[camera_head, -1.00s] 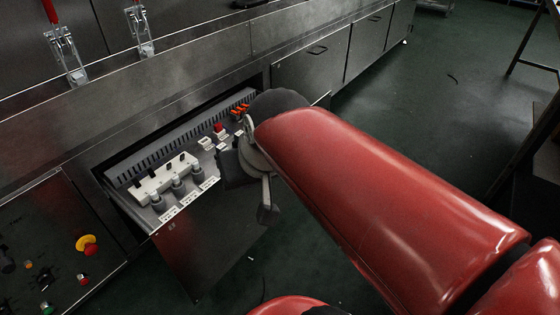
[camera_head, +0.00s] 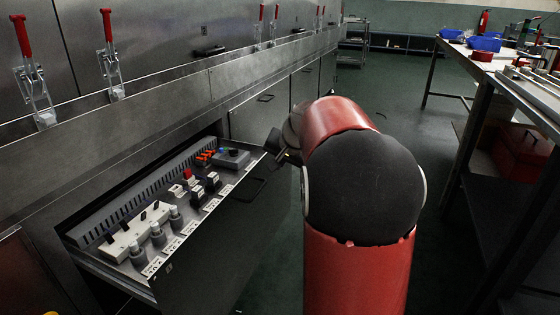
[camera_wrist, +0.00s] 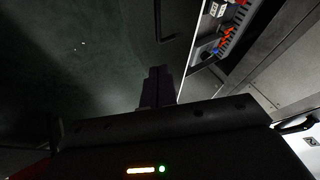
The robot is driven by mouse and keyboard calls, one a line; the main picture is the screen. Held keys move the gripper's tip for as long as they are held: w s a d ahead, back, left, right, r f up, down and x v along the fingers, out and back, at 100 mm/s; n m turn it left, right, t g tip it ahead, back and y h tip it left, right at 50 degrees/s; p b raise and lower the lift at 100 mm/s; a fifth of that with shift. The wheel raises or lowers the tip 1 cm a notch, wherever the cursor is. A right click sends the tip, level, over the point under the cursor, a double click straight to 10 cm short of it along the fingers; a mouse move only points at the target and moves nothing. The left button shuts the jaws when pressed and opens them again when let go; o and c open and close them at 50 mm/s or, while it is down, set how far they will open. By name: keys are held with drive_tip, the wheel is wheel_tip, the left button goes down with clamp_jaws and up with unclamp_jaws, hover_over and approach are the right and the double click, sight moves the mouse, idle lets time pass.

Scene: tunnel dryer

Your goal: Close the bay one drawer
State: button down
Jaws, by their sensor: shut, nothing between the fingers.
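The bay one drawer (camera_head: 205,262) stands pulled out of the long steel dryer housing in the head view. Its dark front panel has a bar handle (camera_head: 259,188) near the right end. Inside are electrical parts such as sockets, switches and orange connectors (camera_head: 205,157). My gripper (camera_wrist: 158,86) is shut and empty. In the wrist view its fingertips are close to the drawer's front edge (camera_wrist: 193,48), and the handle (camera_wrist: 160,25) is beyond them. Whether they touch the front cannot be told. In the head view my arm mostly hides the gripper, beside the drawer's right end.
Closed cabinet fronts (camera_head: 258,118) with handles continue along the housing. Red-handled toggle clamps (camera_head: 108,55) stand on its ledge. A workbench (camera_head: 490,75) with blue bins is at the right, a red toolbox (camera_head: 522,150) beneath it. Green floor (camera_head: 400,120) between is clear.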

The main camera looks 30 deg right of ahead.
sight(256, 174)
drive_tip(key=w+f, duration=0.1)
drive_tip(key=w+a+f, duration=0.1)
drive_tip(key=w, duration=0.1)
drive_tip(key=w+a+f, duration=0.1)
drive_tip(key=w+f, duration=0.1)
drive_tip(key=shift+w, duration=0.1)
drive_tip(key=shift+w+a, duration=0.25)
drive_tip(key=shift+w, duration=0.2)
